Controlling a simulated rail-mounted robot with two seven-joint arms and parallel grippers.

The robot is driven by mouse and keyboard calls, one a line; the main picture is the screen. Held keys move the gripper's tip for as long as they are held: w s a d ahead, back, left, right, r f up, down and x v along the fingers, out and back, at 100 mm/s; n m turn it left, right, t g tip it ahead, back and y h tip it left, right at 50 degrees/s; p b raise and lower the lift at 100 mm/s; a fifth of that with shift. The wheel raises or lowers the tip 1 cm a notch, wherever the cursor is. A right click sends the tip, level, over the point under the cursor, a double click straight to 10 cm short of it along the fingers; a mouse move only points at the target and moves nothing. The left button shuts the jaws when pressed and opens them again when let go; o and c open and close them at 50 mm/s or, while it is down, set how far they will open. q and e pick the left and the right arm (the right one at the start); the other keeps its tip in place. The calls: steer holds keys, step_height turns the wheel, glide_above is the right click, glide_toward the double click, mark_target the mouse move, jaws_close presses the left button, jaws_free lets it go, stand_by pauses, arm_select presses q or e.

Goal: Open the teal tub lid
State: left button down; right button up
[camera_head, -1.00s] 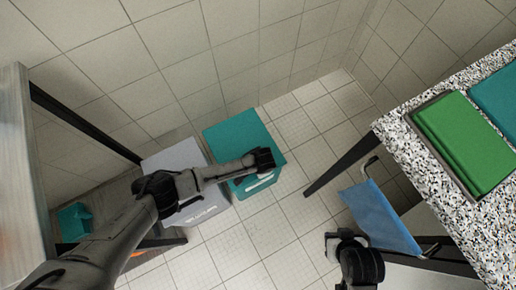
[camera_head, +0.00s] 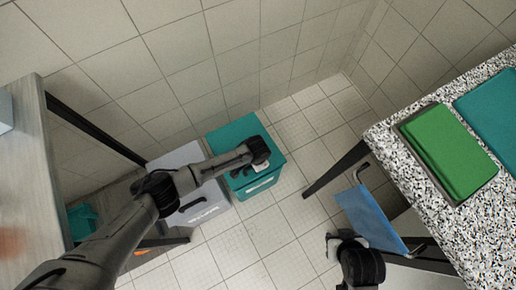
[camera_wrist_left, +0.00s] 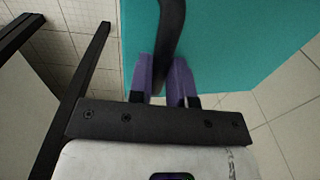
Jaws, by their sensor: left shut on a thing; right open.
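The teal tub (camera_head: 262,186) stands on the floor in the middle of the head view, with a pale label on its front. Its flat teal lid (camera_head: 230,132) lies on top and looks closed. My left gripper (camera_head: 262,160) is over the lid's front edge. In the left wrist view its purple fingers (camera_wrist_left: 166,82) are shut on a dark curved handle (camera_wrist_left: 171,30), with the teal lid surface (camera_wrist_left: 235,45) behind. My right gripper (camera_head: 333,242) is open and empty, low at the right, apart from the tub. My left arm hides part of the tub's left side.
A grey bin (camera_head: 174,160) stands close on the tub's left, partly under my left arm. A blue sheet-like thing (camera_head: 370,218) hangs by the speckled table (camera_head: 400,165) at the right. A green tray load (camera_head: 448,150) lies on that table. Floor right of the tub is clear.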

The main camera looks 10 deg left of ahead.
arm_select(q)
steer(key=w+a+r+g+h+p, duration=0.1)
steer(key=w+a+r+p, duration=0.1)
steer(key=r, duration=0.3)
steer(key=w+a+r+g+h+p, duration=0.1)
steer(key=w+a+r+g+p, duration=0.1)
steer(key=r, duration=0.3)
steer(key=shift+w+a+r, duration=0.15)
steer(key=shift+w+a, duration=0.05)
steer(key=shift+w, duration=0.65)
arm_select(e)
step_height(320, 180, up, 6)
steer(key=shift+s+f, duration=0.15)
arm_select(q)
steer(key=c, duration=1.5)
jaws_free()
steer(key=o, duration=0.4)
steer(key=shift+w+a, duration=0.15)
steer(key=shift+w, duration=0.05)
steer(key=shift+o, duration=0.2)
steer(key=shift+s, duration=0.1)
arm_select(e)
steer(key=shift+a, duration=0.1)
arm_select(q)
steer(key=shift+r, duration=0.1)
